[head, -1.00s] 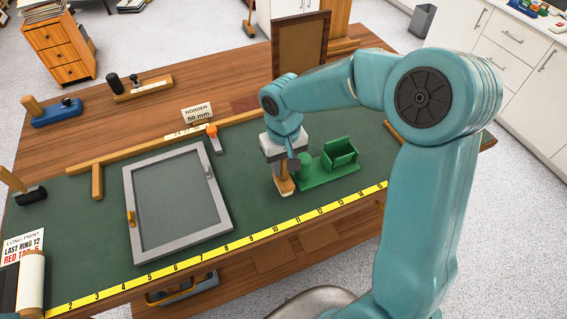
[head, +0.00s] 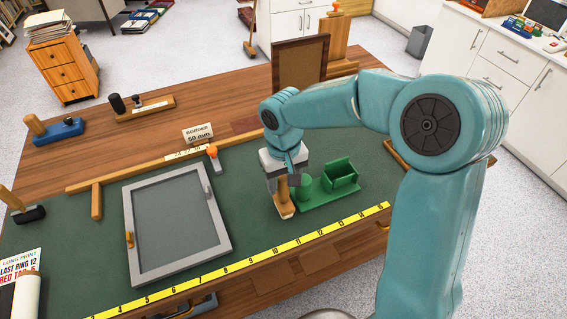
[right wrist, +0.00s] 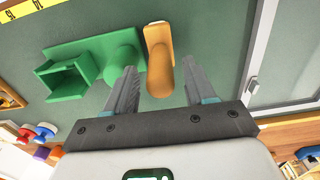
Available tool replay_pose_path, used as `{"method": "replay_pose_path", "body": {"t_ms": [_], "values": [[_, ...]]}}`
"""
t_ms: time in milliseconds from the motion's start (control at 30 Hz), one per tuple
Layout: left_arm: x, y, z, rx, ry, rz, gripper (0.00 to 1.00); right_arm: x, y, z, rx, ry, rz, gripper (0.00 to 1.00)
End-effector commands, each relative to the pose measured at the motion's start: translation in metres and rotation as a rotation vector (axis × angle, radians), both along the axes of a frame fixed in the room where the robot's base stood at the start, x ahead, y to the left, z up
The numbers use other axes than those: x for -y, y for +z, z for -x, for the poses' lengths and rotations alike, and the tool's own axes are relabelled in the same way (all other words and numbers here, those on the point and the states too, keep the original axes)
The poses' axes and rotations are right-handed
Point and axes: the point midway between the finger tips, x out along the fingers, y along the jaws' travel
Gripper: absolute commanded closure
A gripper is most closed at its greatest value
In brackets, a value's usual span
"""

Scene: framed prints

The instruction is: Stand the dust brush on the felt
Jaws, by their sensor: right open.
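The dust brush (head: 284,207), with a wooden handle and a pale lower edge, stands upright on the green felt (head: 248,210), just left of a green holder (head: 316,194). My right gripper (head: 281,182) is directly above it, pointing down, and hides the top of the handle in the head view. In the right wrist view the gripper (right wrist: 160,78) is open. The brush handle (right wrist: 159,70) reaches between its two fingers, with gaps on both sides. The green holder (right wrist: 85,66) shows there to the left, empty. My left gripper is not in view.
A grey-framed screen (head: 176,222) lies on the felt to the left. A yellow ruler strip (head: 240,265) runs along the front edge. An orange-topped tool (head: 214,157) and a BORDER sign (head: 198,133) stand behind. Bare felt lies between screen and brush.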

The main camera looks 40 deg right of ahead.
Motion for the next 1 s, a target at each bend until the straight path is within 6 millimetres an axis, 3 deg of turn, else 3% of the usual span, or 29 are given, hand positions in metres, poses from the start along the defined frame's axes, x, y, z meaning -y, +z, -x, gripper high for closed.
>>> {"method": "replay_pose_path", "body": {"t_ms": [200,400,600,1000], "values": [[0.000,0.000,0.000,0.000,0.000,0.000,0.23,-0.001,0.054,-0.001,0.006,0.000,-0.001,0.46],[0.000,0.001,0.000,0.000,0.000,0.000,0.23,0.000,0.088,-0.001,0.005,0.000,-0.001,0.46],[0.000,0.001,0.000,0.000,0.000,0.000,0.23,0.000,0.099,0.000,0.001,0.000,-0.002,0.46],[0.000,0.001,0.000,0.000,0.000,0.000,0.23,0.000,0.098,0.000,0.000,0.000,-0.001,0.46]]}}
